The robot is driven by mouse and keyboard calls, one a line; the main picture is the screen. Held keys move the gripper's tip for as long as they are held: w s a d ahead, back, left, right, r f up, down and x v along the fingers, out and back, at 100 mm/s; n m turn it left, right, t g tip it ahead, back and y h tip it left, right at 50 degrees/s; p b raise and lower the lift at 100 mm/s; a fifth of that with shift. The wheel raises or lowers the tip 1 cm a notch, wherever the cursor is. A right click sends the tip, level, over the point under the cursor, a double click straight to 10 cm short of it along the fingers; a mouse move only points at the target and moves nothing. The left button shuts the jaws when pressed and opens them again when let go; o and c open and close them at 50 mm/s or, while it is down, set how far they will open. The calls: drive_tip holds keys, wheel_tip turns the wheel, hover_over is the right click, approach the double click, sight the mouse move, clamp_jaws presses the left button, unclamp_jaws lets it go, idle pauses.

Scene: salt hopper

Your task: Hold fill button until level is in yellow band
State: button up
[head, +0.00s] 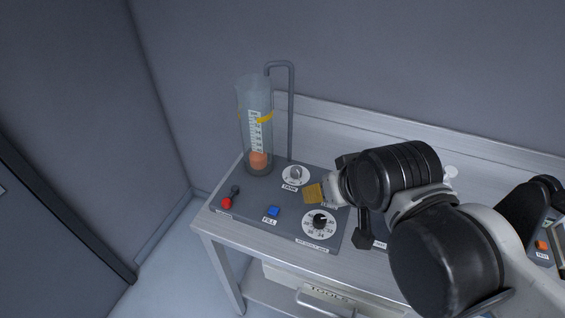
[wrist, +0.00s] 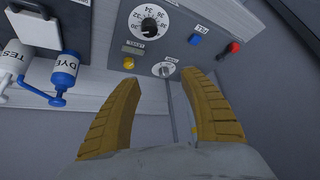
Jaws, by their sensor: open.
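The blue fill button (head: 274,211) sits on the grey panel above its FILL label; it also shows in the wrist view (wrist: 194,39). Nothing touches it. The clear upright cylinder (head: 254,95) has a white scale and a yellow band (head: 266,118) around its upper middle. Orange content (head: 258,160) shows only near its bottom, well below the band. My gripper (head: 313,193) is over the right part of the panel, right of the button. In the wrist view its yellow fingers (wrist: 160,78) are spread and empty, with the panel beyond them.
A red-handled lever (head: 227,202) is left of the button. A TANK knob (head: 296,174) and a numbered dial (head: 320,223) are on the panel. A thin bent pipe (head: 291,110) rises behind.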

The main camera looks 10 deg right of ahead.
drive_tip(key=shift+c, duration=0.6)
clamp_jaws()
idle(0.6)
